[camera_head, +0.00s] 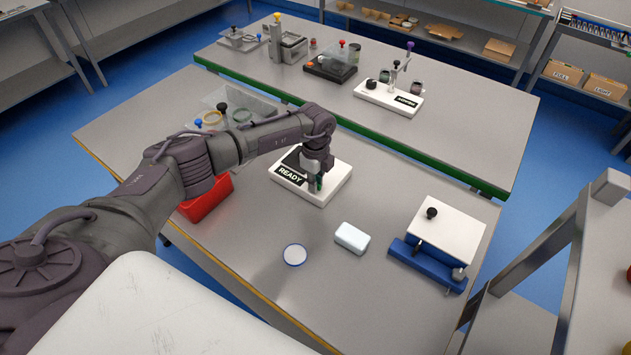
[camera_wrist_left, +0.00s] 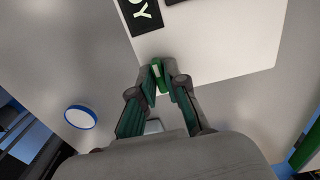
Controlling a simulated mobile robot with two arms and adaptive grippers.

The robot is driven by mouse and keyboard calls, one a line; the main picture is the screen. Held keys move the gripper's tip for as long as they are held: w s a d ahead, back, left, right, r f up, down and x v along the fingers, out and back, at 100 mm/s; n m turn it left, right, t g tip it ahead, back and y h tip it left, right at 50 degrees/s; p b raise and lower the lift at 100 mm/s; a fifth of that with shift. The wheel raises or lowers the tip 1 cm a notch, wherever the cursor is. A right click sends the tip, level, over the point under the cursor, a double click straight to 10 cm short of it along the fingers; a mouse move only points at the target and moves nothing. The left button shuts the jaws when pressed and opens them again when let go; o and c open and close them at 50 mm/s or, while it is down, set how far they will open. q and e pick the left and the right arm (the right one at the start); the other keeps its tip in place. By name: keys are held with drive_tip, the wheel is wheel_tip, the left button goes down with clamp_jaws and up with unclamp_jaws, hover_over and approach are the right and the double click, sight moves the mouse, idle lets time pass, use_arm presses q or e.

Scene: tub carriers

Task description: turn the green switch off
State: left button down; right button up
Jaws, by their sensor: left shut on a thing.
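The white switch board (camera_head: 336,179) with a black READY label lies on the near grey table. It also fills the top of the left wrist view (camera_wrist_left: 225,40). My left gripper (camera_head: 315,184) points down over the board's near right part. In the left wrist view, my left gripper (camera_wrist_left: 160,78) has its fingertips together around the small green switch (camera_wrist_left: 157,74). The fingers hide most of the switch, and I cannot tell which way it is tilted. My right gripper is not in view.
A red bin (camera_head: 206,200) stands left of the board. A round blue-rimmed lid (camera_head: 295,254), a white block (camera_head: 352,237) and a blue fixture with a white top (camera_head: 446,230) are nearer and to the right. A second table (camera_head: 460,110) with devices stands behind.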

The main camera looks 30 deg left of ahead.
use_arm(q)
drive_tip(key=m+b, duration=0.2)
drive_tip(key=shift+f+m, duration=0.1)
drive_tip(key=shift+m, duration=0.3)
drive_tip(key=m+b, duration=0.4)
drive_tip(key=m, duration=0.2)
drive_tip(key=m+b, duration=0.3)
drive_tip(key=m, duration=0.2)
drive_tip(key=shift+m+b, duration=0.3)
drive_tip(key=shift+m, duration=0.1)
drive_tip(key=shift+m+b, duration=1)
drive_tip(key=shift+m, duration=0.6)
drive_tip(key=shift+r, duration=0.2)
drive_tip(key=c, duration=1.2)
unclamp_jaws()
